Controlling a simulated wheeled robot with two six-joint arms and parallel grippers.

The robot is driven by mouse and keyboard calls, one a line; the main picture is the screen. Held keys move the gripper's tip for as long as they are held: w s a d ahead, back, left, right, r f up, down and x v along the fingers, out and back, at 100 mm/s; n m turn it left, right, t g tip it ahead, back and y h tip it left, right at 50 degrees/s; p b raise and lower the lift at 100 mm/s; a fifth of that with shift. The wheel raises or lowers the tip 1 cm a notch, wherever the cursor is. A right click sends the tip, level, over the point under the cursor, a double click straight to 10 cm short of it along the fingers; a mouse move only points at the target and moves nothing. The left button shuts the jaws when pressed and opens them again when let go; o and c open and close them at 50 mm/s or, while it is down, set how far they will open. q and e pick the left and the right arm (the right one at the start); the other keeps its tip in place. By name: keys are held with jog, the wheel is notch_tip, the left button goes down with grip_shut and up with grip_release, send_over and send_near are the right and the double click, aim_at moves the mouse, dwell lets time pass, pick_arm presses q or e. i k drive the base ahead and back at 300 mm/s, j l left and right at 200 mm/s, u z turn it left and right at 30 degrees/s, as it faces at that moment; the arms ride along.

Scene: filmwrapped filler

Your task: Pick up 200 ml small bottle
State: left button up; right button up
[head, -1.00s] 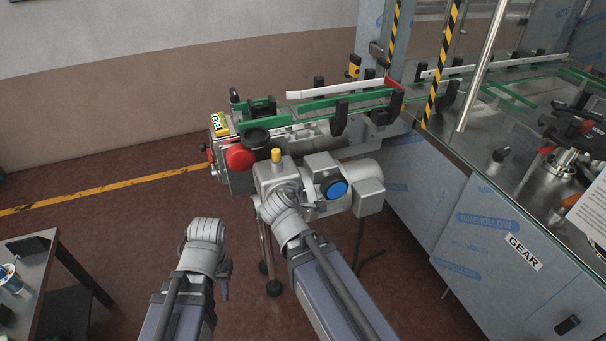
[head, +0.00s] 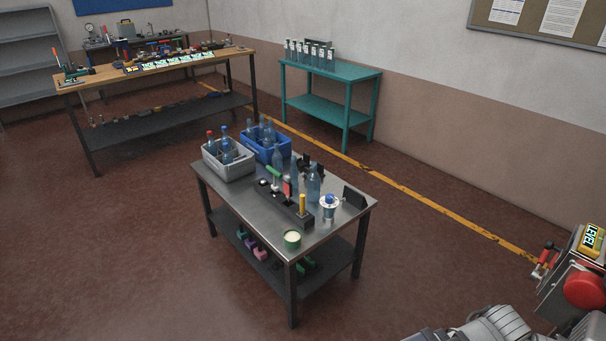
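Several clear bluish bottles stand on a metal table in the middle of the head view; one bottle (head: 314,184) is near its right part and another bottle (head: 277,160) is behind the tools. More bottles are in a grey crate (head: 231,171), some with red or blue caps, and in a blue crate (head: 262,154). Several labelled bottles (head: 309,55) stand in a row on a teal table. I cannot tell which one is 200 ml. My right gripper is out of view.
A wooden workbench (head: 100,82) stands behind. A machine with a red knob (head: 585,289) is at right. Floor is open at left and front.

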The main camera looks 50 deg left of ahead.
aim_at(294, 169)
jog(key=i+u, duration=0.1)
jog(key=i, duration=0.3)
jog(key=u, duration=1.85)
